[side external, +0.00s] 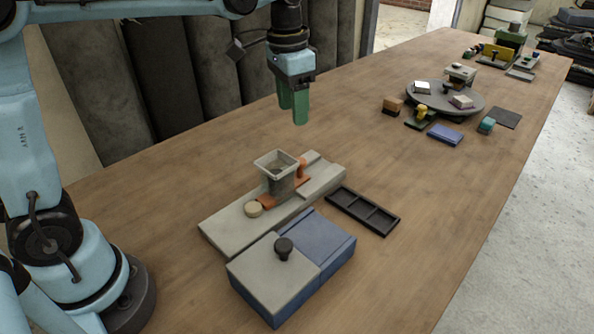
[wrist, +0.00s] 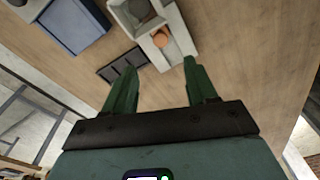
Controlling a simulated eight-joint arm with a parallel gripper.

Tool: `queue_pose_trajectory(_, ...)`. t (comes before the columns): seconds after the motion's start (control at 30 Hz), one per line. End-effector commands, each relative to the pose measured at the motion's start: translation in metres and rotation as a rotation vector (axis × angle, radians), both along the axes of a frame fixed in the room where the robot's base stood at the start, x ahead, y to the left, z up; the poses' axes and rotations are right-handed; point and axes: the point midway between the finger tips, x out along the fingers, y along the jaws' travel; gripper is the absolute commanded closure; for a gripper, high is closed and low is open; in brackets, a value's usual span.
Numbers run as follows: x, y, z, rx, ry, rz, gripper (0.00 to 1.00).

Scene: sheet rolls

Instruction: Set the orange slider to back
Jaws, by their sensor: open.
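The orange slider (side external: 302,169) shows as an upright orange handle beside the grey hopper (side external: 279,180), with a flat orange strip under the hopper. It is on a long grey base (side external: 225,225) on the table. In the wrist view the orange handle (wrist: 160,39) is on the grey base, just beyond my fingertips; the rest is hidden by the hopper (wrist: 130,14) or out of frame. My gripper (side external: 293,112), with green fingers, is open and empty. It hangs above the table, behind and higher than the hopper, touching nothing. The wrist view shows both fingers (wrist: 160,68) spread.
A blue box (side external: 333,241) with a grey black-knobbed lid (side external: 262,277) stands in front. A black divided tray (side external: 363,211) lies to the right. A turntable (side external: 470,103) with small items is farther back.

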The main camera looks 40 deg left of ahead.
Motion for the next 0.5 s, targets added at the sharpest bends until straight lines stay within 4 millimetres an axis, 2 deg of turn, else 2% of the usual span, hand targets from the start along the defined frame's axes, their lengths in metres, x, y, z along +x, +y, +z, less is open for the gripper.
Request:
queue_pose_trajectory(0.03,0.007,-0.001,-0.002,0.002,0.022,-0.014,0.43)
queue_pose_trajectory(0.2,0.016,-0.003,-0.005,0.005,0.068,-0.044,0.43)
queue_pose_trajectory(0.37,0.018,-0.003,-0.012,0.005,0.078,-0.050,0.43)
queue_pose_trajectory(0.5,0.018,-0.003,-0.028,0.005,0.076,-0.049,0.43)
